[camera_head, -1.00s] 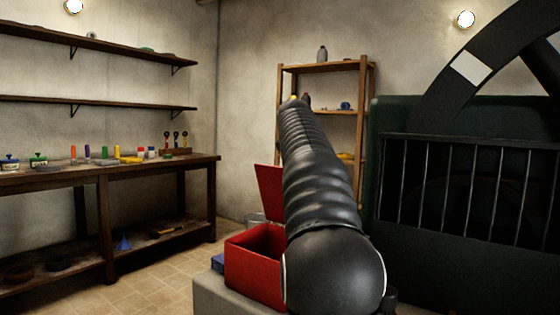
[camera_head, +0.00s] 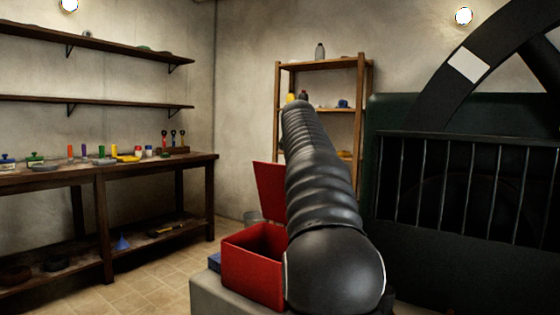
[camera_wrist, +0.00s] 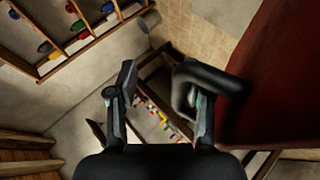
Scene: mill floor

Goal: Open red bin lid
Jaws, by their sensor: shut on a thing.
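The red bin (camera_head: 252,270) stands at the lower middle of the head view, its top open on the visible left part. Its red lid (camera_head: 269,192) stands raised, close to upright, at the bin's back edge. My arm covers the right side of bin and lid. In the wrist view the lid (camera_wrist: 285,80) fills the right side, with a dark handle (camera_wrist: 220,78) on it. The head view hides my gripper behind the arm.
A workbench (camera_head: 110,170) with tools and bottles runs along the left wall, under two wall shelves. A wooden rack (camera_head: 320,66) stands at the back. A dark barred machine with a big wheel (camera_head: 430,110) fills the right. Tiled floor (camera_head: 150,290) is clear at left.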

